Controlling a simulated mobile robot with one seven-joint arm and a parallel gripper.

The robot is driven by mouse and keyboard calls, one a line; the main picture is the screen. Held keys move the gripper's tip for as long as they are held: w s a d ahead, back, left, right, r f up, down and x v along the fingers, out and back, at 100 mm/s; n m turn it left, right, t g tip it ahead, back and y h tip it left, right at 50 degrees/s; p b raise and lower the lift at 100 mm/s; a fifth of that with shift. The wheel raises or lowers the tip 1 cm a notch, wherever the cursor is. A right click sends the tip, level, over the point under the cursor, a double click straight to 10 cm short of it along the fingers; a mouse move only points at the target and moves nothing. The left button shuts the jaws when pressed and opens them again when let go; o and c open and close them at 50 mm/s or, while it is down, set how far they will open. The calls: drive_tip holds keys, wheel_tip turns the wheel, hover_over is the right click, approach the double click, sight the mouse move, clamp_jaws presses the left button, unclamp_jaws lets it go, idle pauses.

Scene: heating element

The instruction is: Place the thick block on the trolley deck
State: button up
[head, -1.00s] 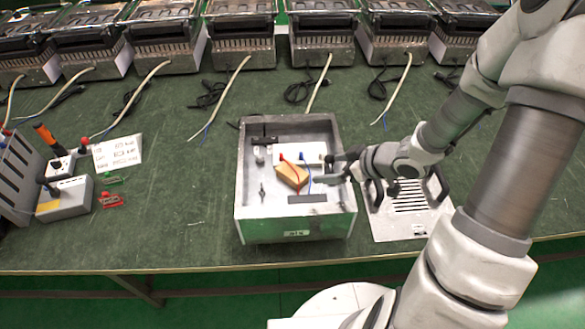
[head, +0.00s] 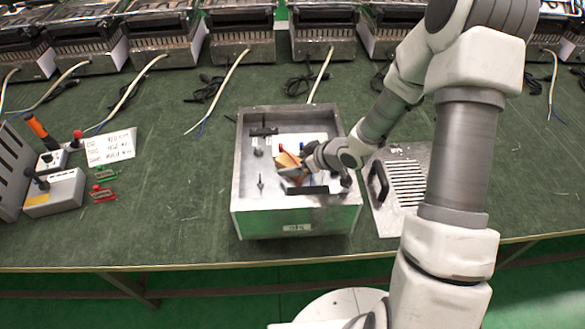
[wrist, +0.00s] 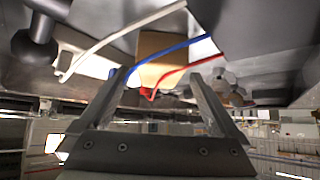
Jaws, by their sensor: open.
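The thick block (head: 287,163) is a tan block inside the open grey metal box (head: 238,190) on the bench. My gripper (head: 303,163) reaches into the box from the right, close beside the block, and partly covers it. In the wrist view the block (wrist: 166,58) shows ahead, between the directions of the two open fingers (wrist: 163,92). Blue and red wires cross in front of it there. I cannot tell whether a finger touches it. I cannot make out a trolley deck in these views.
The metal box has raised walls and small posts inside. A grey switch box (head: 55,193), red and green clips and a paper label (head: 110,147) lie left. Several heater units line the back.

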sight(294, 162)
drive_tip(key=shift+x, duration=1.05)
clamp_jaws()
drive_tip(key=r, duration=0.1)
drive_tip(key=r+p, duration=0.1)
drive_tip(key=r, duration=0.1)
drive_tip(key=r+p, duration=0.1)
drive_tip(key=r, duration=0.1)
drive_tip(key=shift+d, duration=0.3)
drive_tip(key=s+d+r+p, duration=0.4)
drive_tip(key=d+r+p, duration=0.15)
drive_tip(key=d, duration=0.45)
drive_tip(key=w+r+m+t+h, duration=0.2)
drive_tip(key=w+r+m+h, duration=0.3)
drive_tip(key=m, duration=0.3)
drive_tip(key=shift+w+a+r+m+t+h, duration=0.2)
drive_tip(key=shift+w+m+t+h, duration=0.15)
drive_tip(key=shift+h, duration=0.25)
drive_tip(key=shift+s, duration=0.15)
